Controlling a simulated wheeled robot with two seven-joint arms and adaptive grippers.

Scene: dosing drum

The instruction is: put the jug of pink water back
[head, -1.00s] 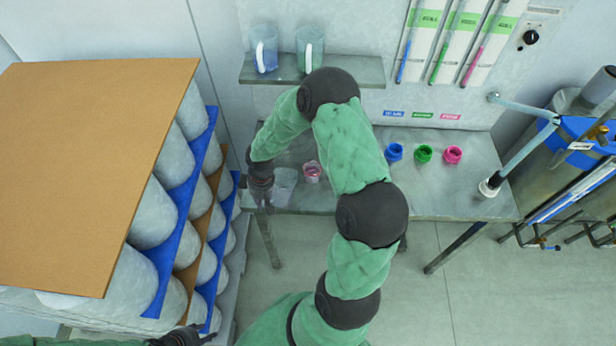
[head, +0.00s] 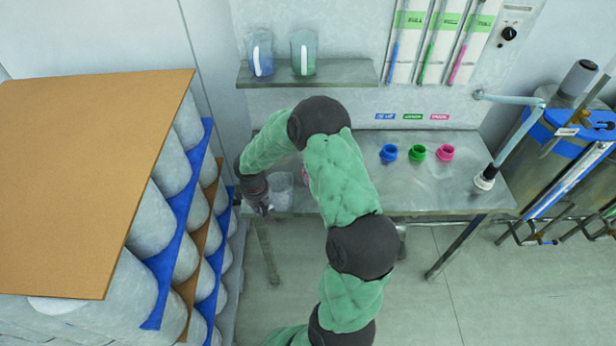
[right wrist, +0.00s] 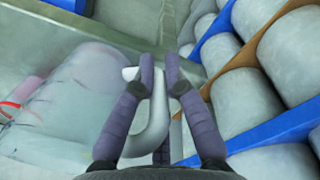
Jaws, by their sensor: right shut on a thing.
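The clear jug (head: 281,190) is at the left end of the metal table in the head view, partly hidden by my right arm. In the right wrist view the see-through jug (right wrist: 80,105) fills the left side, with a faint pinkish-purple tint. My right gripper (head: 262,206) is at its left side. In the right wrist view the gripper (right wrist: 159,75) is shut on the jug's white handle (right wrist: 155,125). I cannot tell whether the jug touches the table. My left gripper is not in view.
A wall shelf (head: 345,73) holds a blue-tinted jug (head: 261,55) and a green-tinted jug (head: 303,53), with free room at its right. Blue (head: 388,153), green (head: 417,152) and pink (head: 446,152) collars sit on the table (head: 430,195).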

